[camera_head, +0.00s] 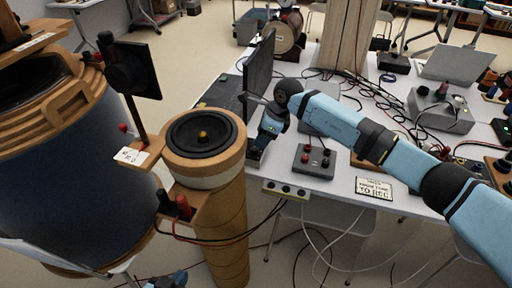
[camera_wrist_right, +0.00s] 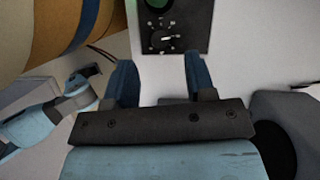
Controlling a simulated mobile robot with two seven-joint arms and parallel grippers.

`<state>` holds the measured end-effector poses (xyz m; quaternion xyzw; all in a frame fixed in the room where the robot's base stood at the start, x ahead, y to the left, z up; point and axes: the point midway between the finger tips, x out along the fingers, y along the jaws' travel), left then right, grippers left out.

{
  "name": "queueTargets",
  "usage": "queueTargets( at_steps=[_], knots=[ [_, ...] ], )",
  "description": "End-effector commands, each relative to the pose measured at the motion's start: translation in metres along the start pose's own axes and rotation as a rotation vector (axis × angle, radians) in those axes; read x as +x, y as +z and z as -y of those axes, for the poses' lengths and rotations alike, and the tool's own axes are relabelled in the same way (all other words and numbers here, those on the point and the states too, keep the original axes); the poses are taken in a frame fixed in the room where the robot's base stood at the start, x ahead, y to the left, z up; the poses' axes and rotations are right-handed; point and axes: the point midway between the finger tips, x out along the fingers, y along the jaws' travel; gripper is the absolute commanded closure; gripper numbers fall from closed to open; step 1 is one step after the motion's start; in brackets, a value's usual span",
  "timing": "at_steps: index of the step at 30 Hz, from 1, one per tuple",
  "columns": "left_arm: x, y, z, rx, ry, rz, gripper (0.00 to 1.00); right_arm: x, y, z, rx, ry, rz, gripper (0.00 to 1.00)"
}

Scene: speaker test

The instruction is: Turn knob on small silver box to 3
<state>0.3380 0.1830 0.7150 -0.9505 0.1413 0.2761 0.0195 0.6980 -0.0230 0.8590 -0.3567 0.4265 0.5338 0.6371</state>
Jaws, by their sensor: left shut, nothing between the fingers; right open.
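In the right wrist view, a dark panel (camera_wrist_right: 190,38) carries a small black knob (camera_wrist_right: 162,39) with pale scale marks around it. A white pointer line on the knob appears to point right; the numbers are too small to read. Part of a green round thing shows above the knob. My right gripper (camera_wrist_right: 158,75) is open and empty, its two blue fingers below the panel and apart from the knob. In the head view, my right gripper (camera_head: 267,132) is at the table's left end, hiding what is behind it. My left gripper (camera_head: 168,281) is shut and empty at the bottom edge.
A speaker (camera_head: 203,134) on a tan column stands left of the table. A dark upright panel (camera_head: 259,70) stands beside my right wrist. A grey box with knobs (camera_head: 314,161), a sign (camera_head: 374,188), a larger grey box (camera_head: 440,108) and loose cables crowd the table.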

Motion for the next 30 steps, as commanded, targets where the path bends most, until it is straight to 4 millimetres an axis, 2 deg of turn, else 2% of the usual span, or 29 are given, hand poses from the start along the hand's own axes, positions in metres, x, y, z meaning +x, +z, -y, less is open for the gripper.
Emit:
queueTargets(
  at_steps=[3,9,21,23,28,30],
  knots=[
    [0.002,0.001,0.0,0.001,0.001,-0.004,1.0,0.025,0.0,-0.001,0.001,0.003,0.001,0.5],
    [0.002,0.0,-0.001,-0.001,0.002,-0.009,1.0,0.05,0.001,0.0,0.001,0.001,0.002,0.5],
    [0.002,-0.003,-0.001,-0.003,0.004,-0.014,1.0,0.057,0.0,0.0,0.0,0.0,0.001,0.5],
    [0.002,-0.003,-0.001,-0.003,0.004,-0.014,1.0,0.057,0.0,0.0,0.0,0.0,0.001,0.61],
    [0.002,-0.003,-0.001,-0.003,0.004,-0.014,1.0,0.057,0.0,0.0,0.0,0.0,0.001,0.99],
    [0.002,-0.003,-0.001,-0.003,0.004,-0.014,1.0,0.057,0.0,0.0,0.0,-0.001,0.001,0.99]
  ],
)
